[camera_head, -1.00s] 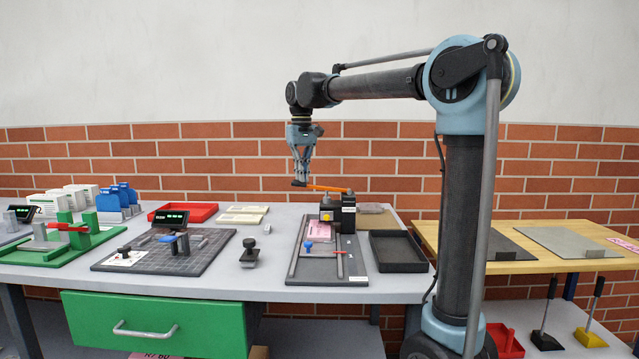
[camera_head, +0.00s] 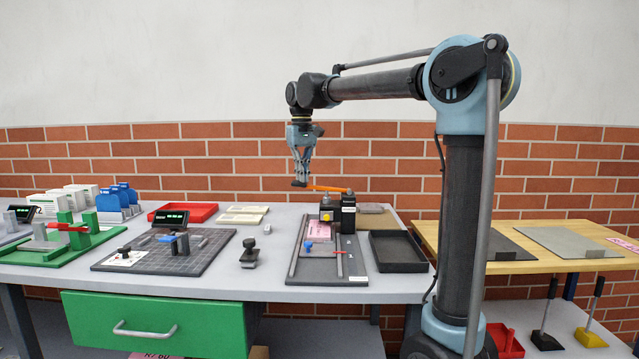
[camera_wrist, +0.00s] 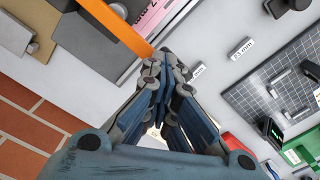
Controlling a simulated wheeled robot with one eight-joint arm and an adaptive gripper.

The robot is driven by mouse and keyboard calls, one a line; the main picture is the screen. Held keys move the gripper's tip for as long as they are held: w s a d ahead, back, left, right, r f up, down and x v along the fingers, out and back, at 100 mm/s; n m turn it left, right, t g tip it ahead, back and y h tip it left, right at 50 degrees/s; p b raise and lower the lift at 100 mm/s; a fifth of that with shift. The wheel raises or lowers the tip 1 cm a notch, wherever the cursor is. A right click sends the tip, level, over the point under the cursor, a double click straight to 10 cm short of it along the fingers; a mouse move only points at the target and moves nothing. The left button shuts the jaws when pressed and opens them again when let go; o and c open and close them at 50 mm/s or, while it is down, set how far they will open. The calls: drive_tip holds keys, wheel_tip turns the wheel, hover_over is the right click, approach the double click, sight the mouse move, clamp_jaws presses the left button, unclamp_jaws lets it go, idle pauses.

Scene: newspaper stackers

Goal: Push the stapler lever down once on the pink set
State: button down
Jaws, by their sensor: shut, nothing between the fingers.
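The stapler (camera_head: 347,218) stands on a dark jig board (camera_head: 350,262) in the middle of the grey bench. Its orange lever (camera_head: 325,189) reaches out to the left, nearly level, and also shows in the wrist view (camera_wrist: 113,22). The pink set (camera_head: 321,241) lies flat on the board with one end under the stapler head; part of it shows in the wrist view (camera_wrist: 152,17). My gripper (camera_head: 299,184) is shut and empty, pointing down at the lever's free end. In the wrist view its tips (camera_wrist: 163,60) are right beside that end; contact is unclear.
A black tray (camera_head: 398,265) is right of the jig board. A black-knobbed tool (camera_head: 249,254) and a grid board (camera_head: 163,267) are to its left. A red tray (camera_head: 183,207) is at the back.

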wheel_tip(320, 180, up, 9)
drive_tip(key=shift+r, duration=0.15)
idle(1.0)
drive_tip(key=shift+s, duration=0.15)
idle(0.5)
